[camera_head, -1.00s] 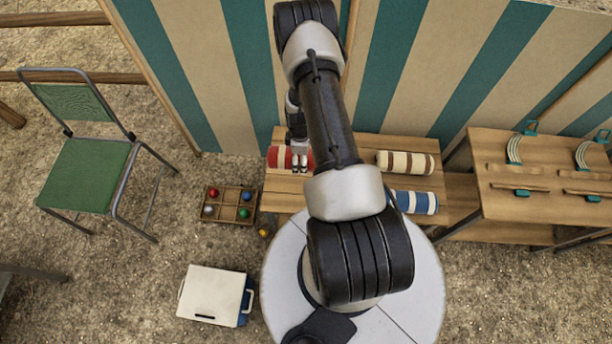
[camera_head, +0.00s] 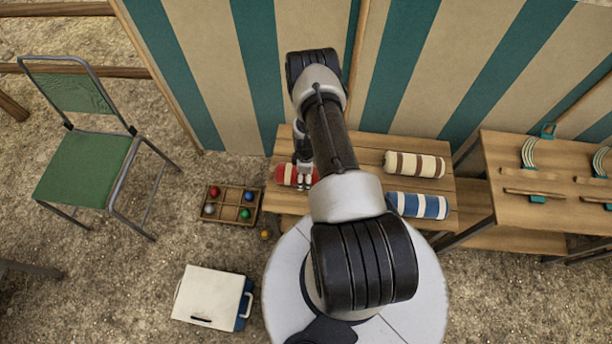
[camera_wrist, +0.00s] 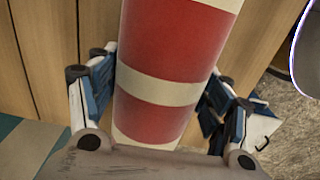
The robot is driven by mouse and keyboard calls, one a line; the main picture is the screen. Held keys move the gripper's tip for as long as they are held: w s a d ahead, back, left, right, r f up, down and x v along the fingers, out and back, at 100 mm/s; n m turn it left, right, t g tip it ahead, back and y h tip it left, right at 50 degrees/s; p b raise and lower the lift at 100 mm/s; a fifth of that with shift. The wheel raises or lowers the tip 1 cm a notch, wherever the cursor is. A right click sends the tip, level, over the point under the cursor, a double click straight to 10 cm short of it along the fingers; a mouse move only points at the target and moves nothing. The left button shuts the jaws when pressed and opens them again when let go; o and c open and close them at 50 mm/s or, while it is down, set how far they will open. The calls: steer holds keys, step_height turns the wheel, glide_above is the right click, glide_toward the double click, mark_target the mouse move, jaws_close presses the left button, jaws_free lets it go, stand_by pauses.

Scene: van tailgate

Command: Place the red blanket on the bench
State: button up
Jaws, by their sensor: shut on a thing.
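The red blanket is a roll with cream bands (camera_head: 288,174); it lies at the left end of the wooden bench (camera_head: 371,145) in the head view. My gripper (camera_head: 304,170) reaches down over the roll, partly hidden by my arm. In the wrist view the red blanket (camera_wrist: 172,55) runs between the two fingers of my gripper (camera_wrist: 160,95), which are shut on it from both sides. Wooden slats of the bench show beside the roll. I cannot tell whether the roll touches the bench.
A brown-and-cream roll (camera_head: 414,164) and a blue-and-white roll (camera_head: 418,205) lie on the bench to the right. A compartment tray with coloured balls (camera_head: 231,205), a white cooler (camera_head: 212,297) and a green chair (camera_head: 86,168) stand left. A wooden table (camera_head: 550,185) stands right.

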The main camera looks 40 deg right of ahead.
steer(key=shift+f, duration=0.1)
steer(key=o, duration=1.3)
